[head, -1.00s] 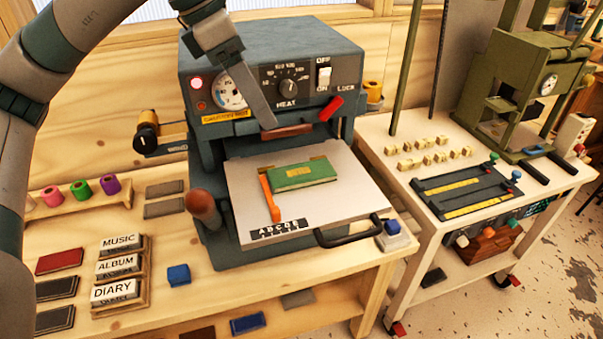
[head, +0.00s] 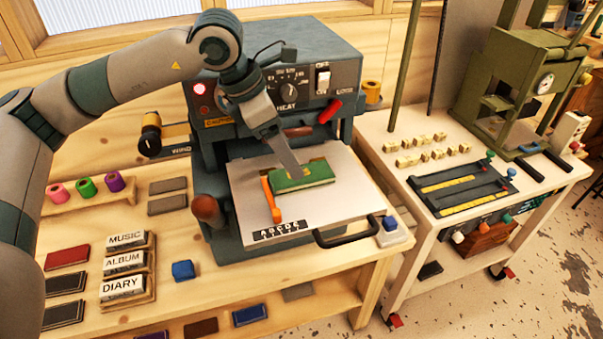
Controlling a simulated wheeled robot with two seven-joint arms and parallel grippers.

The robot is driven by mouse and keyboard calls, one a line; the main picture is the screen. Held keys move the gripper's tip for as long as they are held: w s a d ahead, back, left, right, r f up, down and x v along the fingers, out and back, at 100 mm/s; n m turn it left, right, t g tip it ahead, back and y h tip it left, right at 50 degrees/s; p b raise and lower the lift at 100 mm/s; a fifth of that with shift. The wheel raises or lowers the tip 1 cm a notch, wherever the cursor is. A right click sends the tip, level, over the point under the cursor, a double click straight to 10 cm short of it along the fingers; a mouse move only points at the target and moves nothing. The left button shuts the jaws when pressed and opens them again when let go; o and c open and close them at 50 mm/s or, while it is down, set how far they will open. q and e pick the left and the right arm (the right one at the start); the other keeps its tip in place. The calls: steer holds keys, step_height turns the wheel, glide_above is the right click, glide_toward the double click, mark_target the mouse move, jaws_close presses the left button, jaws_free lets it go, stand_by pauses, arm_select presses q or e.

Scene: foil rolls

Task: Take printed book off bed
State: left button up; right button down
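A green book (head: 304,176) with a tan patch near its far edge lies on the pale flat bed (head: 350,195) of the grey hot-stamping press. My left gripper (head: 290,166) comes down from above, its tip at the middle of the book's far part. It seems to touch or nearly touch the book. Only one face of the fingers shows, so I cannot tell whether they are open or closed around it. My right gripper is not in view.
An orange stop (head: 270,200) stands left of the book, and a letter strip (head: 283,230) lies in front. The press head (head: 285,85) overhangs the bed's back. A black handle (head: 348,234) juts from the front. Label stacks (head: 124,262) and a blue block (head: 183,271) stand on the bench.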

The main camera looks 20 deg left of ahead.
mark_target(317, 173)
arm_select(q)
steer(key=shift+p+x, duration=0.8)
steer(key=shift+p, duration=0.1)
steer(key=p+x, duration=0.1)
steer(key=x, duration=0.2)
steer(key=shift+s+d+r, duration=0.1)
steer(key=shift+d, duration=0.05)
steer(key=shift+d+f, duration=0.1)
steer(key=shift+f, duration=0.25)
steer(key=shift+c, duration=0.4)
steer(key=c, duration=1.1)
steer(key=shift+r, duration=0.15)
